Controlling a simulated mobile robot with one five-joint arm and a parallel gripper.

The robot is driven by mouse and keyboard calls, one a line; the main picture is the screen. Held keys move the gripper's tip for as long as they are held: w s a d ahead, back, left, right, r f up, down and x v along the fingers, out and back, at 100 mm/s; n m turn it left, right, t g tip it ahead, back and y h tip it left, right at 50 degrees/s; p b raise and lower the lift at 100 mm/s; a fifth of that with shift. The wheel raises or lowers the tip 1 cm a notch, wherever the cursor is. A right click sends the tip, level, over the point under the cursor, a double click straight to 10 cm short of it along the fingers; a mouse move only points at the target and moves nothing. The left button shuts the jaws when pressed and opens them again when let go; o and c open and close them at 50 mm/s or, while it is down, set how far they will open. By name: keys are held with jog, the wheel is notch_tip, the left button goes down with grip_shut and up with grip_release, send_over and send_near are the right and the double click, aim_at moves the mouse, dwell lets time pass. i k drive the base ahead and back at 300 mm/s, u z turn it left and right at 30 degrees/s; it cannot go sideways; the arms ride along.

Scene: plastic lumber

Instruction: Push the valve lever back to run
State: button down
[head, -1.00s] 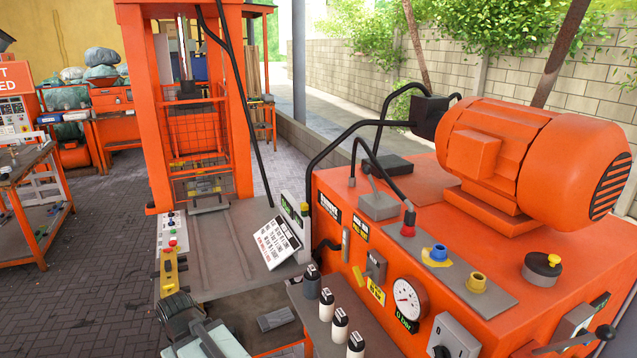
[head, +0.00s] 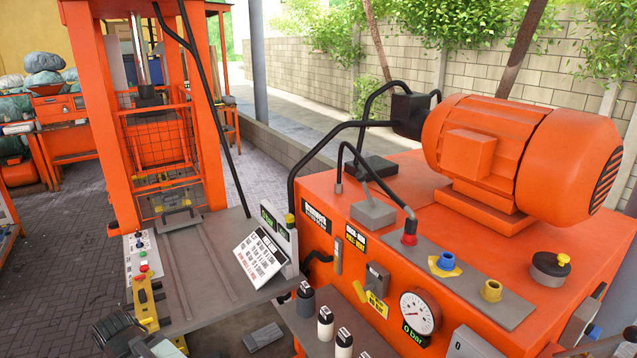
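I cannot tell for certain which part is the valve lever. On the orange power unit (head: 470,215), a thin lever (head: 365,176) rises at a slant from a grey block (head: 373,212). A grey panel nearby carries a red collar (head: 409,238) under a black hose, a blue fitting (head: 445,263) and a yellow fitting (head: 491,290). The gauge (head: 420,312) carries a "0 bar" label. My gripper is not recognisable in the head view.
An orange press frame (head: 100,130) with a mesh guard stands at left. A tilted sign (head: 262,255) stands on its grey bed. Several bottles (head: 325,322) line the unit's front. A dark ribbed object (head: 118,328), unclear, sits lower left. Paved floor (head: 55,230) is open at left.

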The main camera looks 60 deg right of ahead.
aim_at(360, 177)
jog(key=z, duration=0.05)
jog(key=i, duration=1)
jog(key=u, duration=0.9)
